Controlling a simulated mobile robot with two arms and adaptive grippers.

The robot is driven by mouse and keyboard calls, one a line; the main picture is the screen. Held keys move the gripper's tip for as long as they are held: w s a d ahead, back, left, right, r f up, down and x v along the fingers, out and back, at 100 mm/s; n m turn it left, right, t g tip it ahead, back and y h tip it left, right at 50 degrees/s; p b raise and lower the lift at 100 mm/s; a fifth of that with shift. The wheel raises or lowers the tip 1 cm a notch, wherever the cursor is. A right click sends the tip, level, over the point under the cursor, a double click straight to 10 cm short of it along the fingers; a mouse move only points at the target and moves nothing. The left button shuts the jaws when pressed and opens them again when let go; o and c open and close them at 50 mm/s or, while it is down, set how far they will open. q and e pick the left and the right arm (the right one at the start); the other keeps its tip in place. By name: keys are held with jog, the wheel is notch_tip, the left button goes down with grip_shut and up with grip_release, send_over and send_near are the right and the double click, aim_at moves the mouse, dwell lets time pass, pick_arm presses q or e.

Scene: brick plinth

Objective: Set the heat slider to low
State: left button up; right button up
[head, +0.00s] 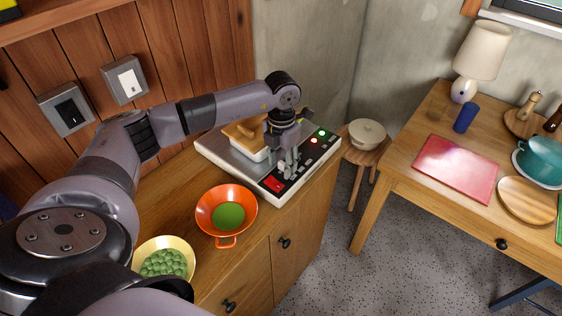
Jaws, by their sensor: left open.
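A white appliance (234,164) with a steel top stands on the wooden cabinet. Its black control panel (304,168) runs along the front edge, with a red switch (274,184) at the near end and red and green lights (318,136) toward the far end. My left gripper (288,170) is open and points down over the panel, just beyond the red switch. I cannot make out the heat slider or its setting; the gripper covers part of the panel. Whether the fingers touch the panel is unclear. My right gripper is out of view.
A pan with a wooden-looking item (243,131) sits on the appliance behind the gripper. An orange colander (207,214) and a yellow bowl of green balls (177,245) stand nearer on the cabinet. A stool with a pot (367,134) stands beyond, beside a wooden table (408,187).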

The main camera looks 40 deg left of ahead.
aim_at(282, 164)
pick_arm(q)
jog(key=shift+r, duration=0.1)
notch_tip(282, 164, up, 12)
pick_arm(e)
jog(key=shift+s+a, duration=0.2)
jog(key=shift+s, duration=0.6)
